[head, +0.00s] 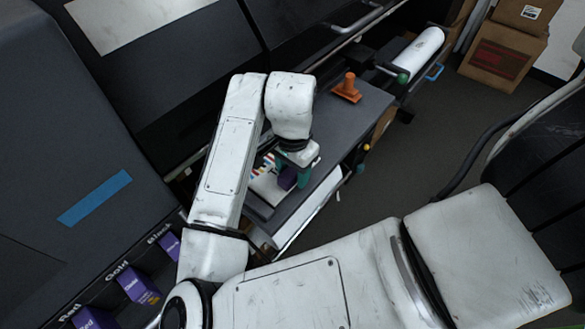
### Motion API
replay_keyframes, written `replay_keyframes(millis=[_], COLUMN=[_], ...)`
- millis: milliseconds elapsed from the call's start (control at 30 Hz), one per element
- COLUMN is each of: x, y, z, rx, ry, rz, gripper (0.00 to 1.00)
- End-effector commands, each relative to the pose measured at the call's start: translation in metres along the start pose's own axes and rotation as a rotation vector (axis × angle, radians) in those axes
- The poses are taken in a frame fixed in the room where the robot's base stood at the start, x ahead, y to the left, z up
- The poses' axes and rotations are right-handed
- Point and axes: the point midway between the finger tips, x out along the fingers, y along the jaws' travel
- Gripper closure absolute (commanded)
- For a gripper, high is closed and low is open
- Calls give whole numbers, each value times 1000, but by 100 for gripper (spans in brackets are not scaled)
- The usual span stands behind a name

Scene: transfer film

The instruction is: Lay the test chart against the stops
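A white card with coloured patches, which looks like the test chart (262,184), lies on or just above the dark cart top (345,125). My gripper (290,176), with teal fingers, points down over the chart's right part. A dark purple patch shows between and beside the fingers; I cannot tell whether it belongs to the chart or is a separate thing. My wrist covers part of the chart, and whether the fingers are shut on it is unclear. I cannot make out the stops.
An orange stamp-like object (347,88) stands at the cart's far end. A white roll (420,52) lies beyond it. Labelled purple boxes (138,287) sit at lower left. Cardboard boxes (502,50) stand at upper right. Dark machines border the cart's left; grey floor (425,135) is open to its right.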

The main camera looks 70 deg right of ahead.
Motion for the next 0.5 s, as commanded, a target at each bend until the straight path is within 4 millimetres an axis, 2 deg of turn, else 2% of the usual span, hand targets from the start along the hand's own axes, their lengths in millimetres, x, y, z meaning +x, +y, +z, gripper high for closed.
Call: replay_keyframes(millis=[33, 100, 367, 500], x=[0, 0, -2, -12], y=[0, 0, 0, -1], z=[0, 0, 0, 0], rx=[0, 0, 0, 1], ry=[0, 0, 0, 1], rz=[0, 0, 0, -3], gripper=[43, 36, 36, 36])
